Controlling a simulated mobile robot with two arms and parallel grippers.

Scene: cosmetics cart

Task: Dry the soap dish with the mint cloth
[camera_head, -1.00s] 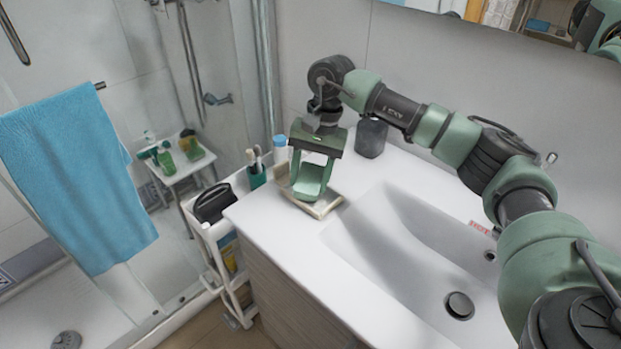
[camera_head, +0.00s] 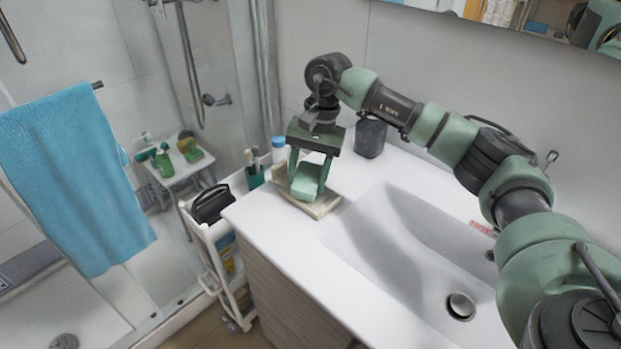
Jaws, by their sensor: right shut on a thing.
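The soap dish (camera_head: 322,206) is a beige, shallow tray on the white counter at the left of the basin. The mint cloth (camera_head: 305,188) is a small pale green pad between the fingers of my right gripper (camera_head: 306,181). My right gripper points down and is shut on the cloth. The cloth is over the dish and looks to be on its surface, though exact contact is hard to tell. The gripper and cloth hide part of the dish. My left gripper is not in view.
A dark grey cup (camera_head: 370,138) stands behind the gripper by the wall. The white basin (camera_head: 400,240) is to the right. A white cart (camera_head: 226,228) with a dark bag (camera_head: 211,203) and a teal brush cup (camera_head: 255,178) stands left of the counter. A blue towel (camera_head: 75,180) hangs further left.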

